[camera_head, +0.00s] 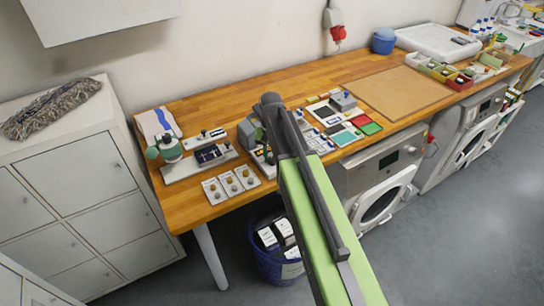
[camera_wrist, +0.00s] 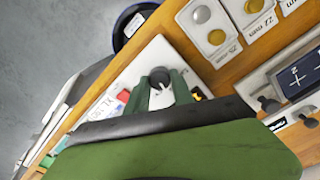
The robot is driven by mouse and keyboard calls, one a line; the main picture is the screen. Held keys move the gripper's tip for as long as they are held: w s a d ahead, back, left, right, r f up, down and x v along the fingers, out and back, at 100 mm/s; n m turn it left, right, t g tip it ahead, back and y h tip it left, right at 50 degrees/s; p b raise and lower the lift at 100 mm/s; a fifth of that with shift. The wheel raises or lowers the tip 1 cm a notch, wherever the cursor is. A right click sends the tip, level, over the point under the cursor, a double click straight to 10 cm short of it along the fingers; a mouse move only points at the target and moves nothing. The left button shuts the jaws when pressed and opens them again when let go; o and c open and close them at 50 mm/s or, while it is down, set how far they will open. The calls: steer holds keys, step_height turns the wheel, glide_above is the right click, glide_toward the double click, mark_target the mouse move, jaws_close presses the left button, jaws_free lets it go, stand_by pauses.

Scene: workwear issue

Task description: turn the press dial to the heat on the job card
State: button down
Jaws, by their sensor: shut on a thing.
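In the wrist view my gripper (camera_wrist: 160,86) has its two green fingers closed around a small pale knob, which looks like the press dial (camera_wrist: 161,98). The knob sits on a white plate (camera_wrist: 190,60) near the bench's front edge. Its pointer and scale are mostly hidden by the fingers, so the setting cannot be read. In the head view my arm covers the fingertips and the dial. A grey machine (camera_head: 247,134), perhaps the press, shows partly beside my arm. I cannot tell which of the cards on the bench is the job card.
Sample cards with round buttons (camera_head: 230,184) lie at the bench's front edge, beside a grey-and-blue device (camera_head: 209,155). Coloured swatches (camera_head: 358,127) lie right of my arm. A blue bin (camera_head: 270,262) stands below. The brown board (camera_head: 399,92) is clear.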

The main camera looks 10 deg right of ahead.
mark_target(272, 158)
steer(key=m, duration=0.6)
steer(key=shift+m, duration=0.3)
stand_by(0.4)
steer(key=c, duration=1.1)
jaws_free()
steer(key=shift+r, duration=0.1)
step_height(272, 158, up, 17)
steer(key=p, duration=1.7)
steer(key=shift+w, duration=0.1)
